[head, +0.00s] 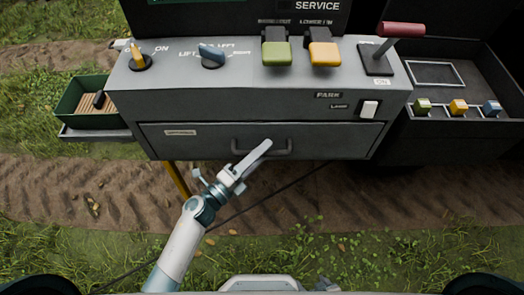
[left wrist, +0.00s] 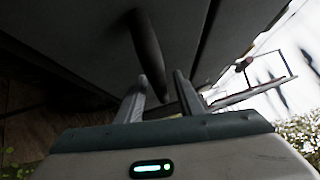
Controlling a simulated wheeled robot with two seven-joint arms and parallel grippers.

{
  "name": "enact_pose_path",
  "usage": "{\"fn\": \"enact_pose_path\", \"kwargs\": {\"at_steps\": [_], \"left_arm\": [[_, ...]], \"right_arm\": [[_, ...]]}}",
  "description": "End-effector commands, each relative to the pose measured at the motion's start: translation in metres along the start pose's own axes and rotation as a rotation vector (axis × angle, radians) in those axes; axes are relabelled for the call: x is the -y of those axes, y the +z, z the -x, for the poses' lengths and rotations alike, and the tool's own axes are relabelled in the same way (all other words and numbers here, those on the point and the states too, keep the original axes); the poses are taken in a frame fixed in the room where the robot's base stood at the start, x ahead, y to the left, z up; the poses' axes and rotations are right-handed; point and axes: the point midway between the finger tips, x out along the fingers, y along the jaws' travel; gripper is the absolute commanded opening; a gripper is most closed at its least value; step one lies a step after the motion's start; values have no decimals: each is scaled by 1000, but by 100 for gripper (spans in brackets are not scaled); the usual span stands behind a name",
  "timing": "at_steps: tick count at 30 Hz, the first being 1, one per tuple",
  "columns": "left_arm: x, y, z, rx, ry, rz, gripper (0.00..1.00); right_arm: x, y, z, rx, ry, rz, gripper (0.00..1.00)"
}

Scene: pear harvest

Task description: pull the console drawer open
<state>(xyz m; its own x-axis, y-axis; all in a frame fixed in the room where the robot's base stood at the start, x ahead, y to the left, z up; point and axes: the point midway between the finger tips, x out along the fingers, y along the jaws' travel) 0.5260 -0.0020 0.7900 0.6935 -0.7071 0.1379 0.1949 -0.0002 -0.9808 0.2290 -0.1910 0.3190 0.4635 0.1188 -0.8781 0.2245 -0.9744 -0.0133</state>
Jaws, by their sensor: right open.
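The console drawer (head: 200,144) is a wide grey front under the sloped control panel and sits flush in the console. Its dark bar handle (head: 287,149) is at the middle and also shows in the left wrist view (left wrist: 148,48). My left gripper (head: 262,148) is at the handle, in front of the drawer. In the left wrist view its two fingers (left wrist: 158,95) stand a little apart with the handle bar between them; whether they press on it I cannot tell. A small part of my right gripper (head: 325,285) shows at the bottom edge.
A green tray (head: 70,97) is at left, a dark tray (head: 465,130) at right. Open ground lies in front.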

Motion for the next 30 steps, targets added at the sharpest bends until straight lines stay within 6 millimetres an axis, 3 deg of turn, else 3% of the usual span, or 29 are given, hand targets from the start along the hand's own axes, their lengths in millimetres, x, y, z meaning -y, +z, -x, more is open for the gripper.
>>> {"fn": "enact_pose_path", "kwargs": {"at_steps": [1, 4, 17, 23, 30], "left_arm": [[0, 0, 0, 0, 0, 0, 24], [0, 0, 0, 0, 0, 0, 0], [2, -8, 9, -1, 1, 0, 0], [7, -30, 30, -1, 3, 3, 0], [17, -68, 68, -1, 4, 5, 0]], "right_arm": [[0, 0, 0, 0, 0, 0, 65], [0, 0, 0, 0, 0, 0, 65], [0, 0, 1, 0, 0, 0, 65], [0, 2, 1, 7, 1, 0, 65], [-1, 10, 0, 20, 1, 0, 65]]}}
